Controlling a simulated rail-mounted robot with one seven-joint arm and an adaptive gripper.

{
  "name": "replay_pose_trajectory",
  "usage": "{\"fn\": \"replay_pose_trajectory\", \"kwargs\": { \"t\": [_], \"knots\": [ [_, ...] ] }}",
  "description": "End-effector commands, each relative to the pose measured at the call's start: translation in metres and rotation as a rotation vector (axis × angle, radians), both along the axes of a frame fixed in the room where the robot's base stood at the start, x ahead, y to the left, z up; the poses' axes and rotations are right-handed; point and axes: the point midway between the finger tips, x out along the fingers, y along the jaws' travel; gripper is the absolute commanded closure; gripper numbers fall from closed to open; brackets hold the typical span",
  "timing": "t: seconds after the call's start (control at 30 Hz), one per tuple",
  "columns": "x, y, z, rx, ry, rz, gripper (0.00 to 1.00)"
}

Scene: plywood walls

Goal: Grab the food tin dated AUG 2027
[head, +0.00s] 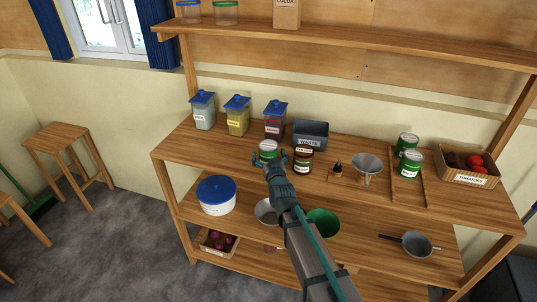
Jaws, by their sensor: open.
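A green tin with a white label (268,147) stands on the upper wooden shelf, just beyond my gripper. My gripper (270,158) is open, its fingers at the near side of this tin and partly covering it. I cannot tell whether the fingers touch it. Two more green tins stand on the right of the same shelf, the rear one (407,140) and the front one (413,163), near thin wooden strips. The labels are too small to read, so I cannot tell which tin is dated AUG 2027.
A dark jar (303,160) stands close right of my gripper. Behind are blue-lidded containers (237,116) and a grey bin (311,135). A small dark bottle (337,170), a funnel (367,167) and a tomato crate (467,177) stand farther right. Bare shelf (205,150) lies left.

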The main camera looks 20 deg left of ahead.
Motion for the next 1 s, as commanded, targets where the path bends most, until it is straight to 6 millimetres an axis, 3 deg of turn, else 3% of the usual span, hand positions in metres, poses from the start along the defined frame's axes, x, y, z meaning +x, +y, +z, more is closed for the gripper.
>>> {"fn": "replay_pose_trajectory", "kwargs": {
  "t": [0.07,0.53,1.0],
  "knots": [
    [-0.0003,-0.0003,-0.0001,0.0,0.0,0.0,0.03],
    [-0.0003,-0.0002,0.0001,0.0,0.0,0.0,0.82],
    [-0.0005,-0.0004,0.0014,0.002,-0.003,0.0,0.82]
  ]
}}
